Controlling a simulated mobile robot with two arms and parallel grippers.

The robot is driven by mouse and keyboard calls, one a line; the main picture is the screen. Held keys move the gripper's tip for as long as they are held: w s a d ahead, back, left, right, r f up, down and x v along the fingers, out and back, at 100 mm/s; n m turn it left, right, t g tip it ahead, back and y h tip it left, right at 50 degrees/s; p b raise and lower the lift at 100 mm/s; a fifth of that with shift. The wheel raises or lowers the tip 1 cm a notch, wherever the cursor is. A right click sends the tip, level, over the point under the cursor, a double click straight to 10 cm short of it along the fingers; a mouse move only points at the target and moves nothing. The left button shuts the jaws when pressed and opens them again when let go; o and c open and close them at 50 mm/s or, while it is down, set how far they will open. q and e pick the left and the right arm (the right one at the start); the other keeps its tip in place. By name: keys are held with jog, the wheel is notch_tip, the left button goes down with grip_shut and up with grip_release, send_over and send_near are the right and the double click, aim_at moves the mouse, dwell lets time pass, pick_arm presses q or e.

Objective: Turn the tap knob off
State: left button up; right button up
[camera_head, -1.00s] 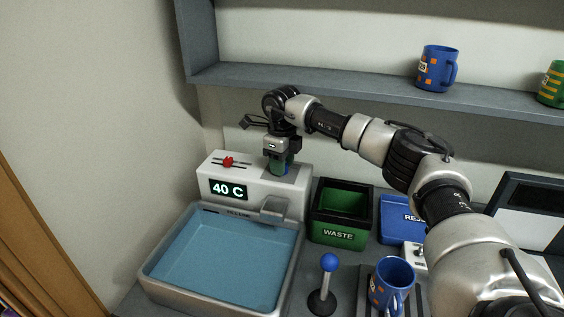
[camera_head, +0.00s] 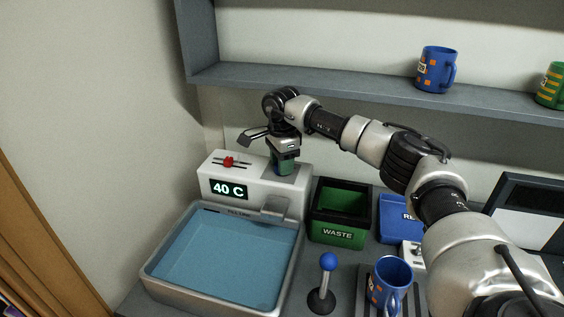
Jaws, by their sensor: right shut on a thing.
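The white tap unit (camera_head: 219,170) stands behind the basin, with a green "40 C" display and a small red slider (camera_head: 228,162) on its top left. My right gripper (camera_head: 284,168) points down onto the grey patch at the unit's top right. It is shut on the tap knob there, which the fingers and wrist mostly hide. The grey spout (camera_head: 276,205) lies just below, over the basin's back edge. No stream of water can be made out under it. My left gripper is not in view.
The basin (camera_head: 150,268) holds blue water. A green waste bin (camera_head: 337,233), a blue bin (camera_head: 394,222), a blue-knobbed lever (camera_head: 328,262) and a blue mug (camera_head: 391,281) stand to the right. A shelf (camera_head: 330,88) with mugs runs above my right arm.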

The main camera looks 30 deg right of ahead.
jog(key=n, duration=0.3)
jog(key=shift+r+n, duration=0.15)
jog(key=shift+n, duration=0.25)
jog(key=shift+w+n, duration=0.1)
jog(key=shift+n, duration=1.7)
jog(key=o, duration=0.9)
notch_tip(320, 180, up, 11)
jog(key=shift+f+b, duration=0.15)
jog(key=shift+b, duration=0.8)
